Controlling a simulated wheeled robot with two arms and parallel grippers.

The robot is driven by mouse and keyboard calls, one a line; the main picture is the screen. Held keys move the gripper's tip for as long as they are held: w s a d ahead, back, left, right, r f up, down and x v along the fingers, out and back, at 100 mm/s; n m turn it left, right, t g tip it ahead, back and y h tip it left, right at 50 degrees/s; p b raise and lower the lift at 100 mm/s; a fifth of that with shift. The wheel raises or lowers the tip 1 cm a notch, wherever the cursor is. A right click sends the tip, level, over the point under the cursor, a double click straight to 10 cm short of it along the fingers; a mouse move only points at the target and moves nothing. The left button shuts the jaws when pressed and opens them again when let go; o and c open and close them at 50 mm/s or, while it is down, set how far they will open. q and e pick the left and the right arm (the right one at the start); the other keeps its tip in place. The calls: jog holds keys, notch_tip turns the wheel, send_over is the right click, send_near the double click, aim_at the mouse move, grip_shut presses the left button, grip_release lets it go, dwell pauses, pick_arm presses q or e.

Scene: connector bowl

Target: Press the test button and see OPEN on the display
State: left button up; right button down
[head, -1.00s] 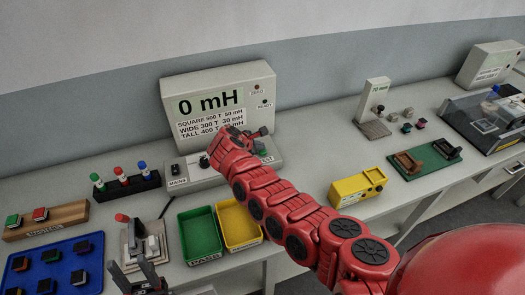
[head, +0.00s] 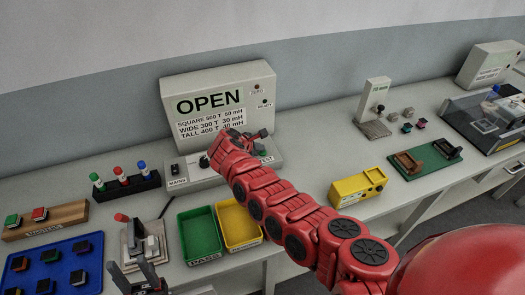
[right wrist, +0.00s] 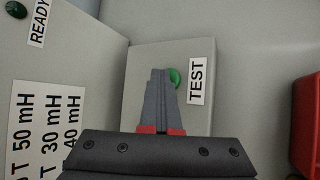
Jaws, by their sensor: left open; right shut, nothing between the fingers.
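The green test button (right wrist: 175,78) shows in the right wrist view beside the TEST label (right wrist: 197,81), partly hidden by my fingers. My right gripper (right wrist: 160,75) is shut and empty, its tips at the button; I cannot tell whether they touch it. My left gripper (head: 140,275) is open and empty at the bottom left, near the table's front edge.
A green tray (head: 200,236) and a yellow tray (head: 238,226) stand in front of the tester. A blue board with several small parts (head: 55,268) is at the left. A yellow box (head: 358,187) stands right of my right arm.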

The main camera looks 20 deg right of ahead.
aim_at(260, 153)
jog(key=shift+r+p, duration=0.9)
jog(key=shift+p, duration=0.2)
jog(key=shift+r, duration=0.1)
notch_tip(260, 153, up, 5)
jog(key=p, duration=0.5)
jog(key=shift+f, duration=0.2)
dwell(0.3)
